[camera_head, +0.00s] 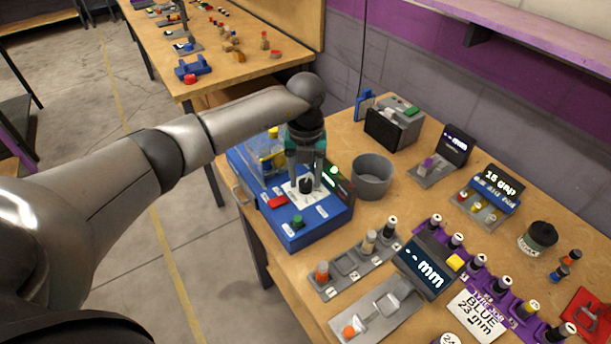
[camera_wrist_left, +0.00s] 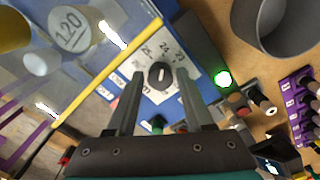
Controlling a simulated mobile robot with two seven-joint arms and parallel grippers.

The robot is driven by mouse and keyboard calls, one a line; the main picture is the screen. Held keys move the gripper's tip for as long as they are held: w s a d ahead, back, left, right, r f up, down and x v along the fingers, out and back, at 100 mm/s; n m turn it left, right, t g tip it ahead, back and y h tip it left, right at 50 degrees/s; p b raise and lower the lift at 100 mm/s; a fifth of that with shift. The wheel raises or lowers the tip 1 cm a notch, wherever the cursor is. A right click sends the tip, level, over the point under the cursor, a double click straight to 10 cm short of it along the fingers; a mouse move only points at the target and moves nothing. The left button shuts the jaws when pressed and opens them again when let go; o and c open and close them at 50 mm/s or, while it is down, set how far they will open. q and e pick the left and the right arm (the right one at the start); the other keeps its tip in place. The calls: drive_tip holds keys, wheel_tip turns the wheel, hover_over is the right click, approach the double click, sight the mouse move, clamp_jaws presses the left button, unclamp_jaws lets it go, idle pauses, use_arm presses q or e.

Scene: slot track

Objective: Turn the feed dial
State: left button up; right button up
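The feed dial is a small black knob (camera_head: 306,187) on a white numbered plate on top of a blue machine box (camera_head: 318,230). The knob also shows in the left wrist view (camera_wrist_left: 160,75), with a pale pointer mark and numbers around it. My left gripper (camera_head: 305,178) points down over the dial. Its two fingers are open, one on each side of the knob, with visible gaps between them and the knob in the wrist view. I cannot tell exactly how high the fingertips are above the plate. My right gripper is not in view.
A red button (camera_head: 277,202) and a green button (camera_head: 297,221) sit on the box front. A lit green lamp (camera_head: 333,170) and a grey round bin (camera_head: 372,176) stand to the right. A clear, yellow-edged guard (camera_head: 262,150) is behind left. Gauges and peg racks fill the right.

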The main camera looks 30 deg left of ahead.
sight(306, 182)
use_arm(q)
clamp_jaws()
drive_tip(key=shift+m, duration=0.3)
drive_tip(key=m+b, duration=0.1)
drive_tip(key=m, duration=0.2)
drive_tip(key=shift+m+b, duration=0.35)
drive_tip(key=shift+m, duration=1.65)
drive_tip(key=shift+r, duration=0.1)
drive_tip(key=shift+o, duration=1.6)
unclamp_jaws()
wheel_tip(306, 182, up, 15)
drive_tip(key=p, duration=0.1)
